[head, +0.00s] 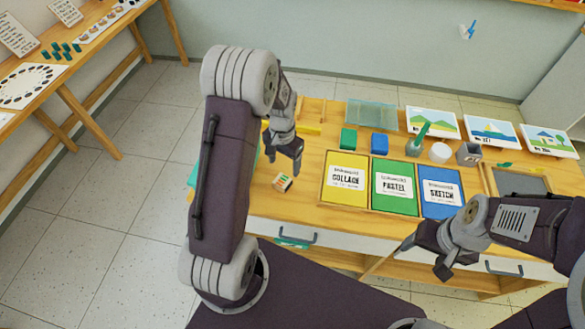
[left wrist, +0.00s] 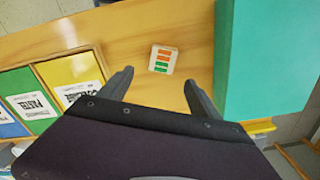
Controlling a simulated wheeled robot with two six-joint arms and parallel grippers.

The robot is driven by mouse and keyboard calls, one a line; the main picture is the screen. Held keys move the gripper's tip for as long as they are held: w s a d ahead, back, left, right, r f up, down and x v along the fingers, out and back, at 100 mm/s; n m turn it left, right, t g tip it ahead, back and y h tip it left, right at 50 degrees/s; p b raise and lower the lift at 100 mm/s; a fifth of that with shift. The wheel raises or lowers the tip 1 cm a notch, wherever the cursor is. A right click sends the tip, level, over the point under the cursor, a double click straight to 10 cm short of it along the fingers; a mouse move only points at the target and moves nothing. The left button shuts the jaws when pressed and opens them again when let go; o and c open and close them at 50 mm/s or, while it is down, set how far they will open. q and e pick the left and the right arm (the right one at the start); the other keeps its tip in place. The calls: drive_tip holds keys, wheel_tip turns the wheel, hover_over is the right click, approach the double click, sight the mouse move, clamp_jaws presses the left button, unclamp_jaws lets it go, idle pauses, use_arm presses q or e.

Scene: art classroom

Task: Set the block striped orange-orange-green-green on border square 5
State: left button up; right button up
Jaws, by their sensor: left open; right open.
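A small pale block (head: 283,183) with coloured stripes lies on the wooden table. In the left wrist view the block (left wrist: 162,59) shows two orange stripes and two green stripes on its upper face. My left gripper (head: 283,160) is open and empty above the table, close to the block. In the left wrist view its fingers (left wrist: 158,88) stand apart, with the block just beyond their tips and between their lines. My right gripper (head: 422,262) is open and empty at the table's front edge. I cannot make out a numbered border square.
Yellow (head: 345,192), green (head: 396,200) and blue (head: 441,205) labelled panels lie right of the block. Behind them stand a green block (head: 348,138) and a blue block (head: 379,143). A teal box (left wrist: 268,55) is beside my left gripper. A side table (head: 75,66) stands at left.

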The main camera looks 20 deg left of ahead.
use_arm(q)
drive_tip(key=shift+s+a+r, duration=0.1)
drive_tip(key=shift+s+r, duration=0.15)
drive_tip(key=shift+r, duration=0.05)
hover_over(282, 181)
drive_tip(key=f, duration=0.4)
drive_tip(key=shift+w, duration=0.4)
drive_tip(key=f, duration=0.4)
drive_tip(key=shift+s+f, duration=0.15)
drive_tip(key=shift+s, duration=0.25)
drive_tip(key=shift+w+f, duration=0.15)
drive_tip(key=shift+f, duration=0.35)
drive_tip(key=shift+r, duration=0.1)
clamp_jaws()
drive_tip(key=shift+r, duration=0.1)
